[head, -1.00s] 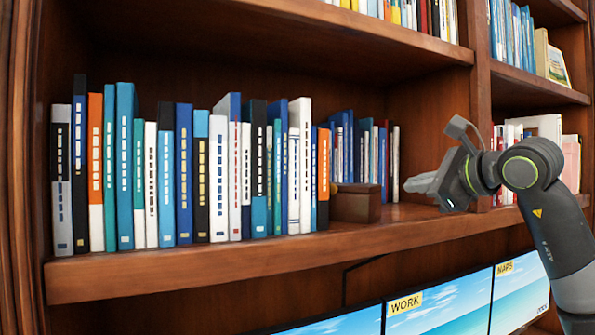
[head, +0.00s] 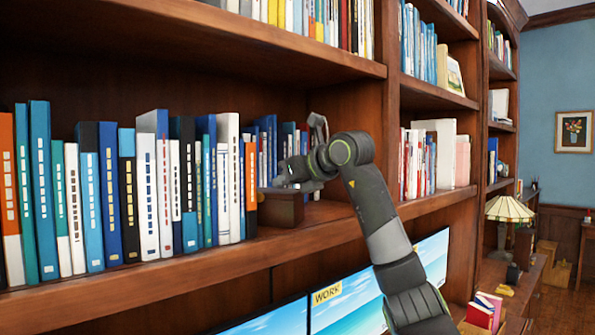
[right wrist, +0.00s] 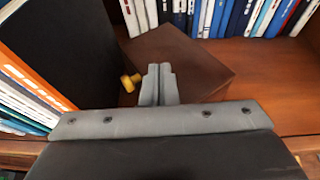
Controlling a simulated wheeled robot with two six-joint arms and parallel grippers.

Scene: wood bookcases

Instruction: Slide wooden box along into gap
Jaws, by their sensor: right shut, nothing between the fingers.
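The dark brown wooden box (head: 281,211) sits on the middle shelf, just right of the front row of books. In the right wrist view the box (right wrist: 200,62) has a yellow knob (right wrist: 130,82) on its left side. My right gripper (head: 268,189) is shut and empty at the box's top, partly hiding it in the head view. In the right wrist view its closed fingertips (right wrist: 159,71) overlap the box's near-left part; I cannot tell if they touch it. Bare shelf (right wrist: 270,85) lies to the box's right. My left gripper is out of view.
An orange-and-black book (head: 250,188) ends the front row beside the box. More books (head: 268,125) stand behind the box. A wooden upright (head: 375,150) bounds the shelf at right. Screens (head: 345,290) lie below the shelf, and a lamp (head: 508,212) stands far right.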

